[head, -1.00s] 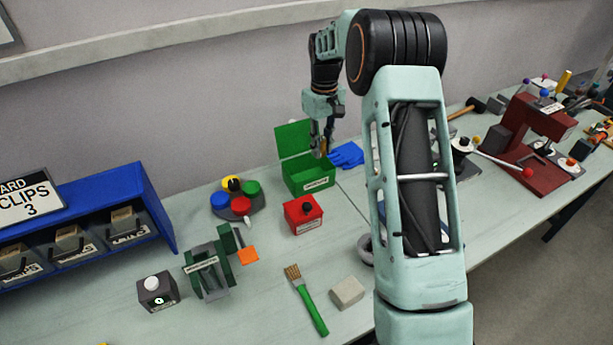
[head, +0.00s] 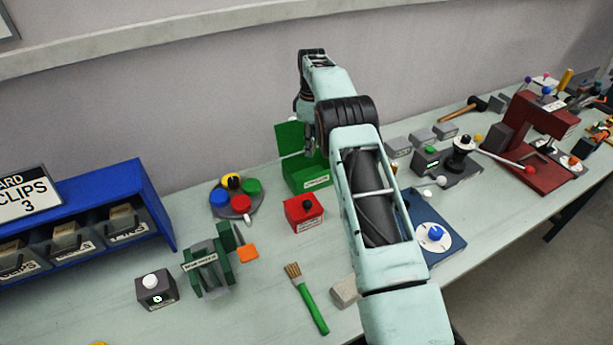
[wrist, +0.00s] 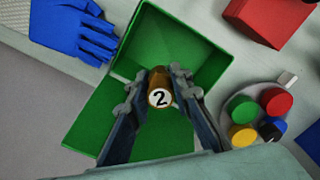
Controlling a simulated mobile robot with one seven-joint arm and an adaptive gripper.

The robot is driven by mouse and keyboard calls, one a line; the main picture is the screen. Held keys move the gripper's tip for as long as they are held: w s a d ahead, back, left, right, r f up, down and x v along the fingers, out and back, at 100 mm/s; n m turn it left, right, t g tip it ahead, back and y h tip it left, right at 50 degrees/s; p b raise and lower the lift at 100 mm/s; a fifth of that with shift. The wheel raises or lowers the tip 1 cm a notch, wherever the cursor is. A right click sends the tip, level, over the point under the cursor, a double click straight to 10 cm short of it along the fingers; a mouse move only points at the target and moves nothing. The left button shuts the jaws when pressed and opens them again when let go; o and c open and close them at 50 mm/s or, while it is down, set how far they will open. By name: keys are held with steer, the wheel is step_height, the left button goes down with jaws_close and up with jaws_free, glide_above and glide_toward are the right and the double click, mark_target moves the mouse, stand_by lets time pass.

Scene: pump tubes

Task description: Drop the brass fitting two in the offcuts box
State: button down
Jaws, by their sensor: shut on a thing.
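The brass fitting two (wrist: 160,96) is a short brown-gold cylinder with a white end marked 2. In the wrist view my gripper (wrist: 159,88) is shut on it, one finger on each side. Behind the fitting in that view is the open green box (wrist: 190,45), with its lid (wrist: 90,115) swung back. In the head view the green box (head: 305,177) stands near the wall with a white label on its front, too small to read. My gripper is at the box there, mostly hidden by my arm, and the fitting cannot be made out.
A blue glove (wrist: 72,28) lies beside the box. A red box (head: 303,213) stands in front of it, and a disc with coloured knobs (head: 236,200) is to its left.

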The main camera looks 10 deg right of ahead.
steer(key=shift+f+b, duration=1.05)
steer(key=shift+f, duration=1.15)
steer(key=c, duration=1.7)
jaws_free()
steer(key=shift+o, duration=0.2)
steer(key=shift+r, duration=0.1)
step_height(320, 180, up, 11)
steer(key=shift+f, duration=0.1)
steer(key=shift+r, duration=0.45)
